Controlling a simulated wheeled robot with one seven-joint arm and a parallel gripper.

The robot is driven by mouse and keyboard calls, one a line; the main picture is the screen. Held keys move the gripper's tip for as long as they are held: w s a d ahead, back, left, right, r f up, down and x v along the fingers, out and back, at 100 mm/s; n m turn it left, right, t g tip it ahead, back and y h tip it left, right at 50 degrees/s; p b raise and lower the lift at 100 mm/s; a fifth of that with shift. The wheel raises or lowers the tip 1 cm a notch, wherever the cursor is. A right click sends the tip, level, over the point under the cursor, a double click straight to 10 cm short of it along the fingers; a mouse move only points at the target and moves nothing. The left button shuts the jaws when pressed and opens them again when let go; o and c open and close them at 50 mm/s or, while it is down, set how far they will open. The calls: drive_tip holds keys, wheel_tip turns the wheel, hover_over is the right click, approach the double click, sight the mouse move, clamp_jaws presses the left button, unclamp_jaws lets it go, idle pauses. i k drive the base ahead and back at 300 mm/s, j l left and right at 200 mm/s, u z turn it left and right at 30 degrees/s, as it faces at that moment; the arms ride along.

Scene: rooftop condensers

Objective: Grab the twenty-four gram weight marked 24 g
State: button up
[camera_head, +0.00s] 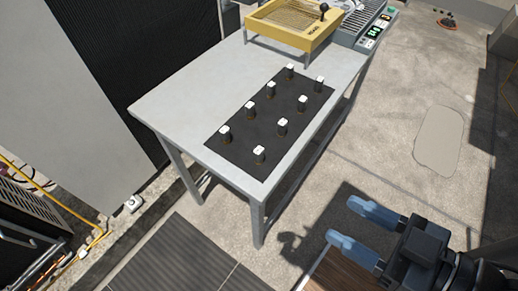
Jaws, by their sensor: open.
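Several small dark weights with white tops stand upright in two rows on a black mat (222,151). The nearest weight (260,155) is close to the mat's front corner, with another weight (225,133) to its left. A far weight (290,71) and a right-hand weight (319,84) stand at the back end. The markings are too small to read, so I cannot tell which is 24 g. My gripper (350,224), with blue fingers, is open and empty at the lower right, apart from the table and off its right side.
The mat lies on a light grey table (165,103). A yellow tray-like device (275,32) and a grey unit with green displays (366,34) stand at its back. A grey cabinet (70,110) is at the left. The concrete floor (400,110) at right is mostly clear.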

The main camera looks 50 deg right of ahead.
sight(258, 151)
drive_tip(key=j+z, duration=0.15)
drive_tip(key=z, duration=0.25)
drive_tip(key=j+z, duration=0.15)
drive_tip(key=z, duration=0.25)
drive_tip(key=k+j+z, duration=0.1)
drive_tip(key=z, duration=0.3)
drive_tip(key=k+j+z, duration=0.1)
drive_tip(key=z, duration=0.3)
drive_tip(key=k+j, duration=0.6)
drive_tip(key=j, duration=0.15)
